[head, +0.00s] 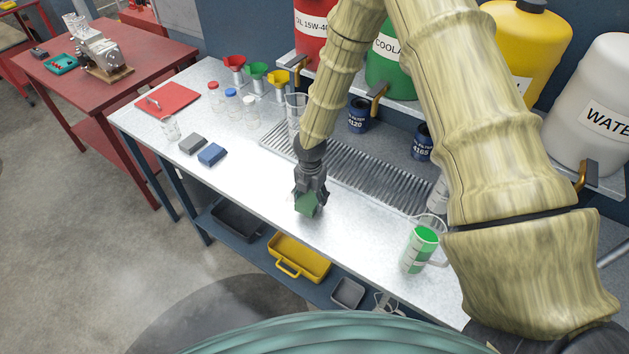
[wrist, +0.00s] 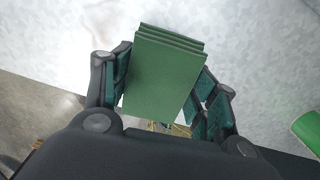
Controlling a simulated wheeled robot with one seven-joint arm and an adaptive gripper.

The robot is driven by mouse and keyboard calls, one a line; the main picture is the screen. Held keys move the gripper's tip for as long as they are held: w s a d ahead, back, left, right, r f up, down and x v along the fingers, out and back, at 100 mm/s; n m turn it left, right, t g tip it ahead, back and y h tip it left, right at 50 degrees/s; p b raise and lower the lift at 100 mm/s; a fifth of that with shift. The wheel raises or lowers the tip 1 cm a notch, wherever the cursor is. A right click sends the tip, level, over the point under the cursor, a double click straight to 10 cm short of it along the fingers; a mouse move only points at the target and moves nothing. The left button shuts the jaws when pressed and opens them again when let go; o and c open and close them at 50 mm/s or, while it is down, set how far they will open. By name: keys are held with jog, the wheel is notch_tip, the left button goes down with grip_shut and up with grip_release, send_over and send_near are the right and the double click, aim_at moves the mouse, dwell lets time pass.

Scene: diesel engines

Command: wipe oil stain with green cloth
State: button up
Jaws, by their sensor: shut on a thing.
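My gripper (head: 309,192) is over the front part of the metal workbench, shut on the green cloth (head: 306,205). In the wrist view the cloth (wrist: 163,75) is a folded, layered green block between the two fingers of my gripper (wrist: 165,68). Whether the cloth touches the bench top is hard to tell. A faint brownish smear, likely the oil stain (wrist: 97,20), shows on the bench at the upper left of the wrist view, beside the cloth. In the head view the stain is too faint to make out clearly.
A measuring jug of green liquid (head: 419,249) stands to the right near the bench's front edge. A slotted drain grate (head: 350,170) lies behind my gripper. Blue (head: 212,154) and grey (head: 192,144) blocks lie to the left. The bench top (head: 250,185) between is clear.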

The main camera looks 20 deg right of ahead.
notch_tip(320, 180, up, 3)
jog(key=shift+f+p, duration=0.1)
jog(key=shift+p, duration=0.6)
jog(key=shift+r, duration=1.1)
